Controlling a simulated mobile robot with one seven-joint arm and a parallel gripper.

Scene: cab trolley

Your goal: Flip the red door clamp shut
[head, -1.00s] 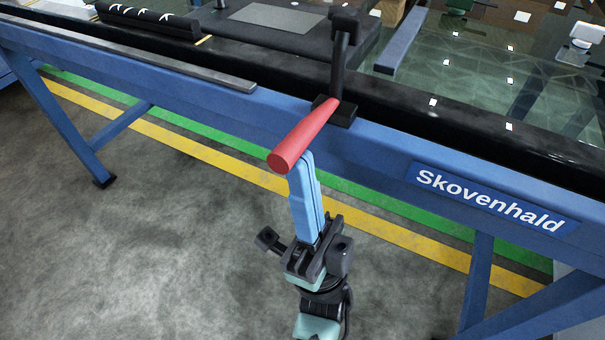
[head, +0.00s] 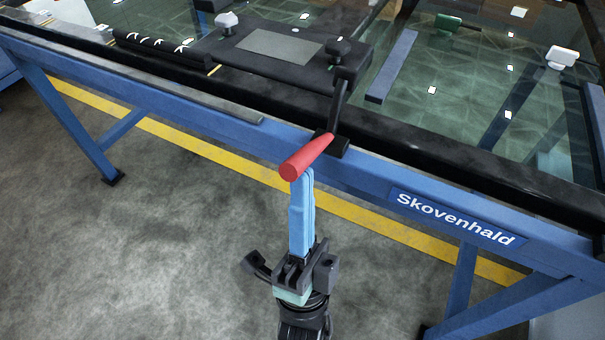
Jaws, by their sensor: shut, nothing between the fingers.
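The red clamp handle (head: 306,158) sticks out toward me from the front rail of the blue trolley. Its far end meets a black clamp base (head: 333,145), from which a black arm (head: 342,103) rises to the dark panel (head: 262,52) on top. My gripper (head: 304,175) has blue fingers pressed together, pointing up, with the tips just under the near end of the handle. The tips look touching or very close to it; I cannot tell which. Nothing shows between the fingers.
The blue trolley frame (head: 215,118) has a black edge bar and a "Skovenhald" label (head: 455,217) at right. A glass sheet (head: 470,110) lies behind. A grey strip (head: 190,91) lies along the left rail. The floor in front is clear.

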